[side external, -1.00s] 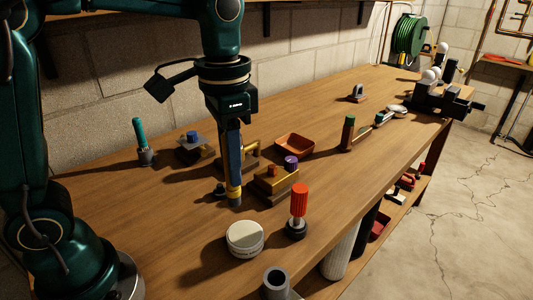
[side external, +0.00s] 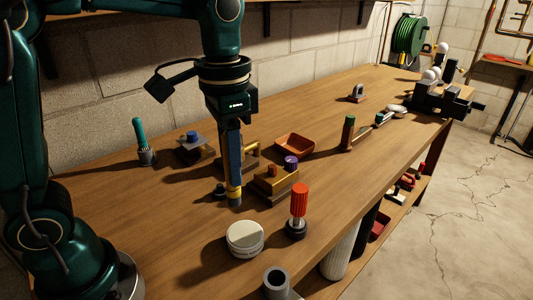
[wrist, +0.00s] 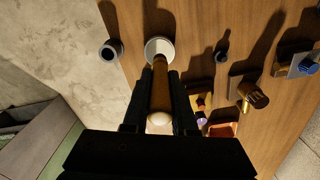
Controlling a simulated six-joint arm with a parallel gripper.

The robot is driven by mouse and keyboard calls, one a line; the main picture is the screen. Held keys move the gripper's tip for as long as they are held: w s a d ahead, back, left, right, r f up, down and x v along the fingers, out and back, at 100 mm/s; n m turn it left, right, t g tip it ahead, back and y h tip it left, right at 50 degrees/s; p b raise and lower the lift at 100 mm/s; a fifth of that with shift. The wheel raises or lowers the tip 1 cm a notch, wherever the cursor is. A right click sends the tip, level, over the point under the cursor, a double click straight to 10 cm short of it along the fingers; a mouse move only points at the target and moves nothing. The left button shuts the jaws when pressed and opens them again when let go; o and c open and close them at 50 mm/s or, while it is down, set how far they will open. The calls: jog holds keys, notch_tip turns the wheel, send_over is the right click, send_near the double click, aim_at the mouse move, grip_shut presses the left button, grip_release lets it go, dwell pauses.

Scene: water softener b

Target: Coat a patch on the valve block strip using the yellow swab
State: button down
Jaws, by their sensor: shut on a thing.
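My gripper (side external: 233,178) points straight down over the bench, shut on the yellow swab (side external: 234,193). The swab is upright, with its dark lower end close to the bench top; I cannot tell if it touches. In the wrist view the swab (wrist: 160,92) lies between my two dark fingers.
A white round tub (side external: 245,240) stands nearer the bench edge. A red-handled tool (side external: 299,205) stands right of it. A grey ring-shaped part (side external: 276,281) is at the front edge. An orange tray (side external: 295,145) and a blue-knobbed block (side external: 194,145) sit behind. The far bench middle is mostly clear.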

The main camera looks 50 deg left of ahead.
jog(key=shift+f, duration=0.15)
jog(key=shift+w+d+f, duration=0.1)
jog(key=shift+w+f, duration=0.1)
jog(key=shift+f, duration=1)
jog(key=shift+w+d+f, duration=0.1)
jog(key=shift+w+f, duration=0.15)
jog(key=shift+f, duration=0.9)
jog(key=shift+w+d+f, duration=0.1)
jog(key=shift+w+f, duration=0.1)
jog(key=shift+f, duration=1)
jog(key=shift+a+f, duration=0.1)
jog(key=shift+f, duration=0.45)
notch_tip(320, 180, up, 7)
dwell(0.4)
dwell(0.4)
